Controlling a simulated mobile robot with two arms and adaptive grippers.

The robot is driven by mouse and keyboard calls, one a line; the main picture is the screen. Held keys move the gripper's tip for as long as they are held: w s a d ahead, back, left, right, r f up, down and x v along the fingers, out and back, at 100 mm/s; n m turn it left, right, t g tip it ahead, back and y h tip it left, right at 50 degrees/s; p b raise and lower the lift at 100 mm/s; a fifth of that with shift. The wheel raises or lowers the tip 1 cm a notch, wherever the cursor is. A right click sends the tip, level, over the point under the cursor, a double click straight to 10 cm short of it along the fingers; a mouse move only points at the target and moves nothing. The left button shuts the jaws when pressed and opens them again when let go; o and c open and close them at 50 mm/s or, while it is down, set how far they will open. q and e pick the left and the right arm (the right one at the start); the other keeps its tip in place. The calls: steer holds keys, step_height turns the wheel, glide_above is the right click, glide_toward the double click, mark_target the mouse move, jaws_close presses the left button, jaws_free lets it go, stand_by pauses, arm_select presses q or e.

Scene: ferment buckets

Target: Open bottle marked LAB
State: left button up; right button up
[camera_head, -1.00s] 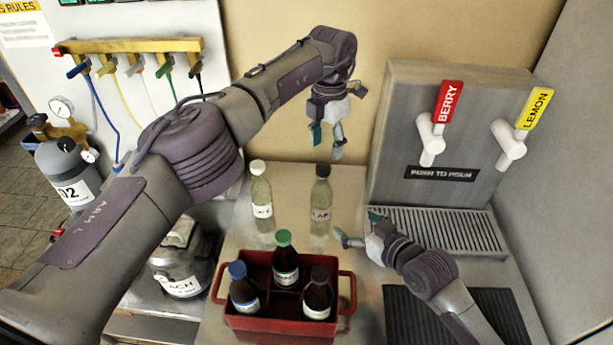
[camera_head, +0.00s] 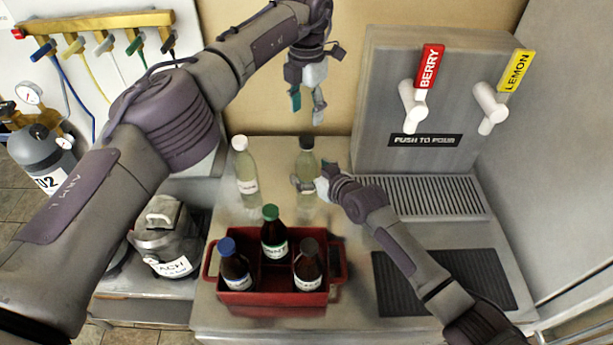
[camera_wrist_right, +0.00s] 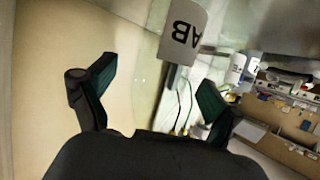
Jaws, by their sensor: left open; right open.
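The bottle marked LAB (camera_head: 306,152) stands upright on the counter, with a dark cap and pale, clear contents. Its label is partly hidden by my right gripper (camera_head: 312,180) in the head view. In the right wrist view, its white label (camera_wrist_right: 183,32) reads "AB" upside down, ahead of the open fingers of my right gripper (camera_wrist_right: 150,92). My right gripper is open at the bottle's lower body; I cannot tell whether it touches. My left gripper (camera_head: 306,104) is open and empty, pointing down above the dark cap.
A similar white-capped bottle (camera_head: 245,165) stands to the left. A red crate (camera_head: 275,298) with three dark bottles is in front. The tap dispenser (camera_head: 440,100) and drip tray (camera_head: 425,197) are at the right. A dark mat (camera_head: 425,283) lies at the front right.

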mark_target(307, 139)
steer(key=shift+x, duration=0.8)
jaws_close()
arm_select(q)
steer(key=m, duration=1.9)
steer(key=shift+m, duration=0.4)
steer(key=m, duration=0.6)
steer(key=shift+m, duration=0.4)
steer(key=shift+f, duration=4)
